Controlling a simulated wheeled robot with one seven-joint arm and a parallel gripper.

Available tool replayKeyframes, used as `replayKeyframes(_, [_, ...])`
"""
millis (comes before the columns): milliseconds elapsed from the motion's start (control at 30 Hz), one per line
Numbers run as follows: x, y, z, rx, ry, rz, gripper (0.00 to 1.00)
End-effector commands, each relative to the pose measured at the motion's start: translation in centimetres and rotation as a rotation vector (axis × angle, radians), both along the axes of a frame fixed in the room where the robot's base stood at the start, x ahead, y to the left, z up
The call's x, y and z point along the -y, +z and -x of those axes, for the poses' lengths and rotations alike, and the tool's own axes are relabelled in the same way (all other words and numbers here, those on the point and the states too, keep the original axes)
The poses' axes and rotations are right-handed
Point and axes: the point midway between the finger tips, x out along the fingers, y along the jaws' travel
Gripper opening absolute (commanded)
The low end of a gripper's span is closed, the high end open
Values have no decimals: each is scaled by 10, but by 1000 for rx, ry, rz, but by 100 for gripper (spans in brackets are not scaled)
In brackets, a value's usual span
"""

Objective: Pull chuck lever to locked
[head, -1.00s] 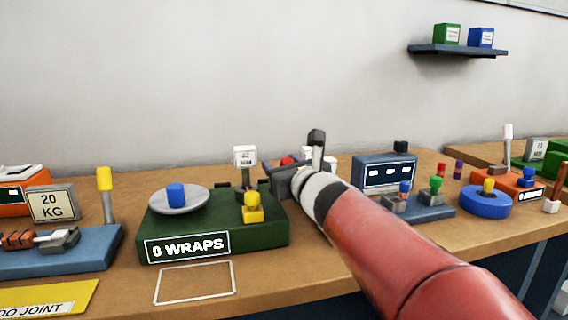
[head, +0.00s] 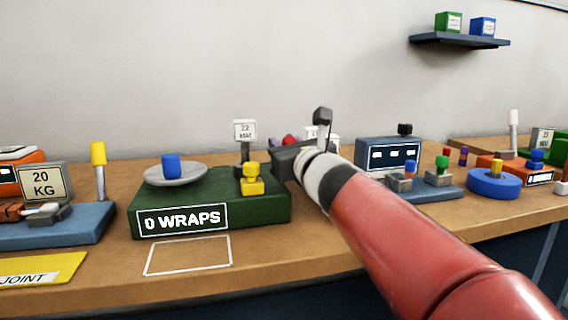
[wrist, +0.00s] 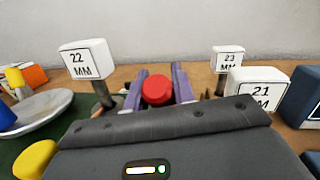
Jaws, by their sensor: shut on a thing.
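My gripper (wrist: 160,84) is shut on a red knob (wrist: 157,91), with one purple finger on each side of it in the wrist view. In the head view the red knob (head: 290,140) shows only partly behind my wrist, beyond the right end of the green base (head: 275,208). The shaft below the knob is hidden, so I cannot tell its tilt or confirm that it is the chuck lever.
Signs marked 22 MM (wrist: 84,60), 23 MM (wrist: 227,60) and 21 MM (wrist: 262,92) stand close around my gripper. The green base carries a grey dish (head: 200,174) and a yellow knob (head: 252,180). A blue box (head: 388,158) stands to the right.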

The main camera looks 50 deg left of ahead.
Motion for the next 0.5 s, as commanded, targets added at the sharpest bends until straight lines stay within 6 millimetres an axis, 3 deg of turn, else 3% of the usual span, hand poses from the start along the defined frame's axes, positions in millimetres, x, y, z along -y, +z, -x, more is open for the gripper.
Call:
replayKeyframes(33, [1,-7,0,4,-1,-6,3])
replayKeyframes(467, [3,-2,1,9,-2,-17,3])
replayKeyframes(500, [3,-2,1,9,-2,-17,27])
